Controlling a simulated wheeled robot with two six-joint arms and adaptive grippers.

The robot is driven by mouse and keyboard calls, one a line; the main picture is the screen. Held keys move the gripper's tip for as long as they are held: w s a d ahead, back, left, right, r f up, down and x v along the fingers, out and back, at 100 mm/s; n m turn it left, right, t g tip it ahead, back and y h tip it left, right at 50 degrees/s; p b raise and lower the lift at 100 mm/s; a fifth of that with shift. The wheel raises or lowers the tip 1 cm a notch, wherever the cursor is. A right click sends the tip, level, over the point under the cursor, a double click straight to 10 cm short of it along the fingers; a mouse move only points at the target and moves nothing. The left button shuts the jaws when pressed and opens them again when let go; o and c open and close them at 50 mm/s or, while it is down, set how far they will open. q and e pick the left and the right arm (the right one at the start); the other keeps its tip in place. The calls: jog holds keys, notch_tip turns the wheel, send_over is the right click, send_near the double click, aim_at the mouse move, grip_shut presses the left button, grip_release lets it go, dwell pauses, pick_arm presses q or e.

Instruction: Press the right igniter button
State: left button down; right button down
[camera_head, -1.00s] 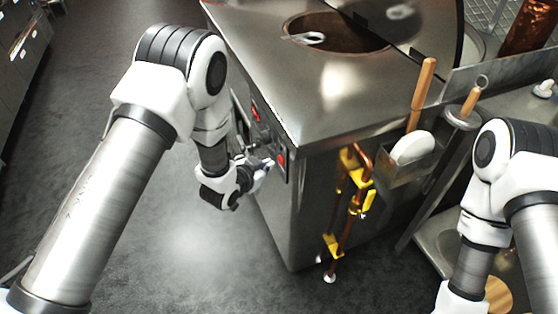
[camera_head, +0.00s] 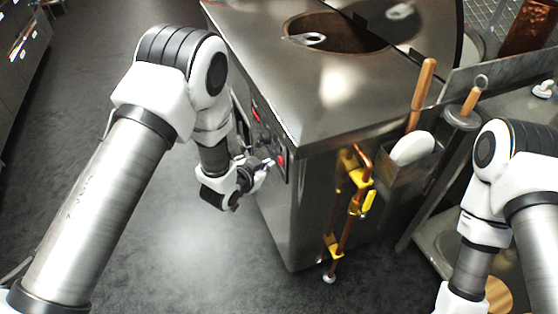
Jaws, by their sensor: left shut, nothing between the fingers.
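The right igniter button (camera_head: 281,160) is red and sits on the front panel of the steel tandoor (camera_head: 300,100), near its right corner. Another red button (camera_head: 256,113) is higher up and to the left on the same panel. My left gripper (camera_head: 266,164) is shut and empty. Its fingertips point at the panel just left of the right button; I cannot tell whether they touch it or the panel. My left wrist and gripper hide part of the panel. My right arm stands at the right edge, its gripper out of view.
Yellow valves on copper pipes (camera_head: 352,190) run down the tandoor's right side. A holder (camera_head: 400,168) with wooden-handled tools stands beside them. The round oven opening (camera_head: 335,34) is on top. The dark floor (camera_head: 190,260) is clear at the front left.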

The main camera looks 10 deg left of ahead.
pick_arm(q)
jog(key=shift+d, duration=0.1)
dwell(0.3)
jog(key=shift+w+d, duration=0.2)
jog(key=shift+d, duration=0.05)
jog(key=shift+w+d, duration=0.25)
jog(key=shift+d, duration=0.1)
dwell(0.7)
jog(key=shift+a, duration=0.1)
jog(key=shift+s+a, duration=0.45)
jog(key=shift+a, duration=0.15)
jog(key=s+a, duration=0.1)
jog(key=a, duration=0.1)
jog(key=s+a, duration=0.1)
jog(key=a, duration=0.1)
jog(key=shift+s, duration=0.4)
jog(key=shift+p, duration=0.35)
dwell(0.4)
